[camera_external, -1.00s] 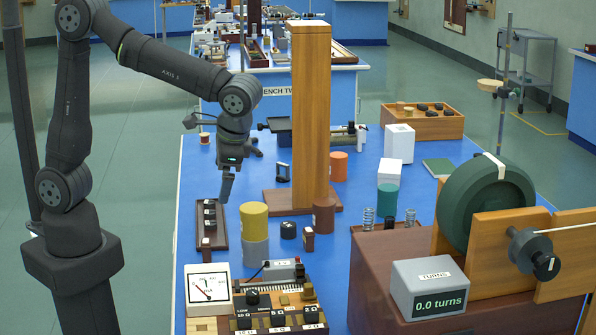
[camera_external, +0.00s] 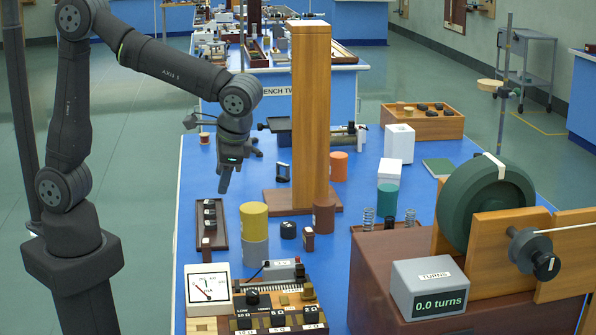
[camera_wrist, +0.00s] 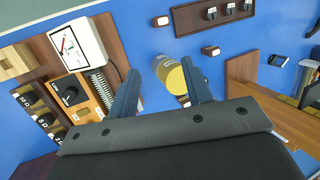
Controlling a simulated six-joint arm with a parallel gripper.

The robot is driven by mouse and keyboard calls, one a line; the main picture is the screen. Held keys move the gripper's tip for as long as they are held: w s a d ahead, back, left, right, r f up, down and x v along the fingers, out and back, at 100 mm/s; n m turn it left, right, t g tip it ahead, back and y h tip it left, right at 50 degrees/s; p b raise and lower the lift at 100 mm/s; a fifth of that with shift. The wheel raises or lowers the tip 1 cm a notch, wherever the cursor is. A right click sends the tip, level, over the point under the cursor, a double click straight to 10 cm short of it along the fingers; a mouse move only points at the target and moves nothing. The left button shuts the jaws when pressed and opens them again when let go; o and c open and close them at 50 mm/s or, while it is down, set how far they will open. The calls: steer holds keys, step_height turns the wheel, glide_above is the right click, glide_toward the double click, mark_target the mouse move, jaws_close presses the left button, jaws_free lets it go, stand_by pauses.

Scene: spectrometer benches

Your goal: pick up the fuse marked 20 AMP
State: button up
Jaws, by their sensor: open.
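No fuse marking is readable in either view, so I cannot tell which piece is the 20 AMP fuse. A brown tray (camera_external: 220,238) left of the yellow cylinder holds a row of small dark blocks (camera_external: 209,215) with pale patches, possibly fuses; they show at the top of the wrist view (camera_wrist: 230,8). A small reddish-brown block (camera_external: 308,239) with a pale top stands right of the cylinder. My gripper (camera_external: 223,190) is open and empty, above the bench beyond the tray. In the wrist view its fingers (camera_wrist: 160,64) frame the yellow cylinder, which lies below them.
The yellow cylinder (camera_external: 254,216) stands on a grey one. A tall wooden post (camera_external: 311,110) rises right of my gripper. A meter (camera_external: 208,289) and dial box (camera_external: 268,312) fill the near edge.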

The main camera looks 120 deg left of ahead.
steer(key=s+a+f+n+t+h, duration=0.2)
steer(key=s+a+f+n+h, duration=0.45)
steer(key=s+f+h, duration=0.3)
steer(key=n+t+h, duration=0.2)
steer(key=n+t, duration=0.8)
steer(key=t, duration=0.1)
glide_toward(206, 248)
steer(key=x, duration=0.4)
steer(key=shift+d+f, duration=0.15)
steer(key=shift+d, duration=0.2)
steer(key=shift+x, duration=3.15)
steer(key=shift+w+a+f, duration=0.1)
steer(key=shift+w+a, duration=0.05)
jaws_close()
